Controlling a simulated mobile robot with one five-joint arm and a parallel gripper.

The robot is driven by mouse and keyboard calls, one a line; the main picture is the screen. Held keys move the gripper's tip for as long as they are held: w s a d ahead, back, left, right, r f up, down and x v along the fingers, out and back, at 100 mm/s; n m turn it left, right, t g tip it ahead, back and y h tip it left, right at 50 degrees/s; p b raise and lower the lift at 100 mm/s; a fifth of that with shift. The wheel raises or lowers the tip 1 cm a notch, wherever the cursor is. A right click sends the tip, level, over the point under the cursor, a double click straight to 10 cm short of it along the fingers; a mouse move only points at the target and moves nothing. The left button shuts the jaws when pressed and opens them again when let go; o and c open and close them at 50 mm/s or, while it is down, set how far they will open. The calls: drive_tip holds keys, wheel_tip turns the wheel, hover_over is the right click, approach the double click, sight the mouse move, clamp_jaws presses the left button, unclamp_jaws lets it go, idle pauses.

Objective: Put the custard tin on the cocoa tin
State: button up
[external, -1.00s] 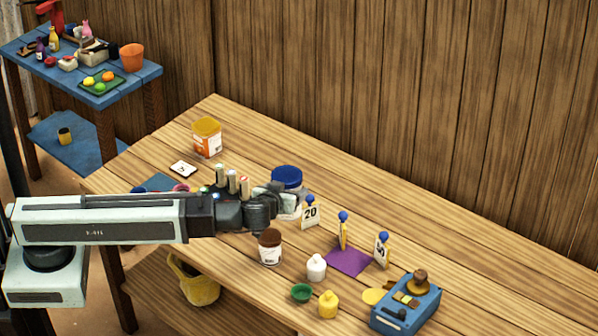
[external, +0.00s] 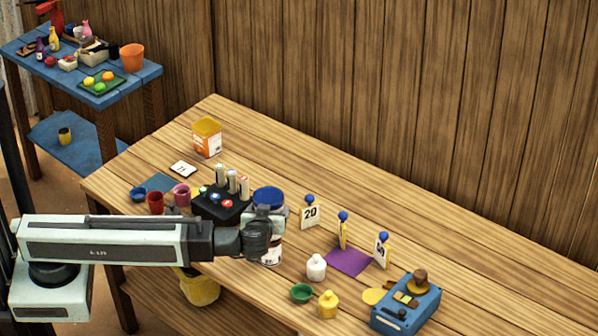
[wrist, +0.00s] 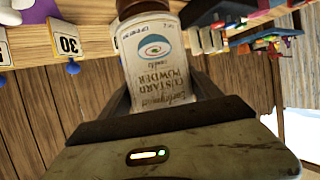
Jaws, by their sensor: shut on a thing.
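My gripper (external: 268,222) is shut on the custard tin (external: 269,197), a white tin with a blue lid. Its custard label (wrist: 158,75) fills the middle of the wrist view, which looks upside down. The tin is held upright over the cocoa tin (external: 271,256), a white tin whose brown lid shows in the earlier external frame. The gripper now hides most of the cocoa tin. A brown edge (wrist: 130,6) shows beyond the custard tin's base in the wrist view. I cannot tell whether the two tins touch.
A black holder (external: 220,206) with upright cylinders stands close left of the held tin. A 20 card (external: 310,213) stands close right. A white bottle (external: 316,267), green bowl (external: 301,293) and yellow bottle (external: 328,304) stand in front right.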

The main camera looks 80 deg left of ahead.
drive_tip(key=shift+f+b, duration=0.3)
drive_tip(key=shift+f, duration=0.65)
drive_tip(key=shift+r, duration=0.25)
drive_tip(key=o, duration=1.8)
drive_tip(key=shift+c, duration=0.2)
drive_tip(key=shift+d+r+p, duration=0.15)
drive_tip(key=shift+p, duration=0.25)
drive_tip(key=p+v, duration=0.4)
drive_tip(key=v, duration=0.7)
drive_tip(key=s+d+f+m+g+h, duration=0.1)
drive_tip(key=s+d+f+m+h, duration=0.2)
drive_tip(key=f+m+h, duration=0.3)
drive_tip(key=s+d+f+m+g+h, duration=0.2)
drive_tip(key=s+d+f+m+h, duration=0.1)
drive_tip(key=f+m+h, duration=0.4)
drive_tip(key=shift+f+m, duration=0.85)
drive_tip(key=shift+m, duration=0.35)
